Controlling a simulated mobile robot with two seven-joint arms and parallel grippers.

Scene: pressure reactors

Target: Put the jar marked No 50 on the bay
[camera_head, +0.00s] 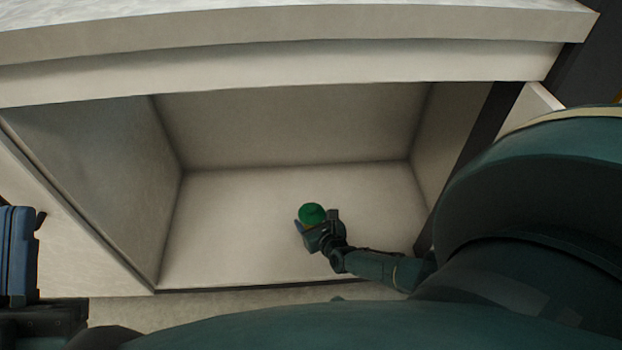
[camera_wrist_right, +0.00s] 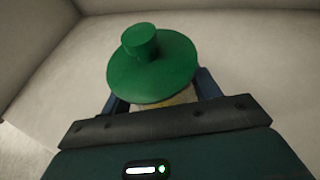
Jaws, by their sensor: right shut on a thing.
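A jar with a round green lid and a knob (camera_head: 312,213) is inside the open white bay (camera_head: 230,225). The jar's green lid also shows in the right wrist view (camera_wrist_right: 150,72), with a little of its pale body below the lid. No marking on it can be read. My right gripper (camera_head: 311,228) reaches into the bay from the right and is shut on the jar, with a blue finger on either side of it. I cannot tell whether the jar touches the bay floor. My left gripper (camera_head: 20,255) is at the left edge; its finger gap is not clear.
The bay has walls on the left (camera_head: 90,170), right and back, and a thick white top (camera_head: 300,60) overhangs it. The bay floor around the jar is bare. My right arm covers the right side of the head view.

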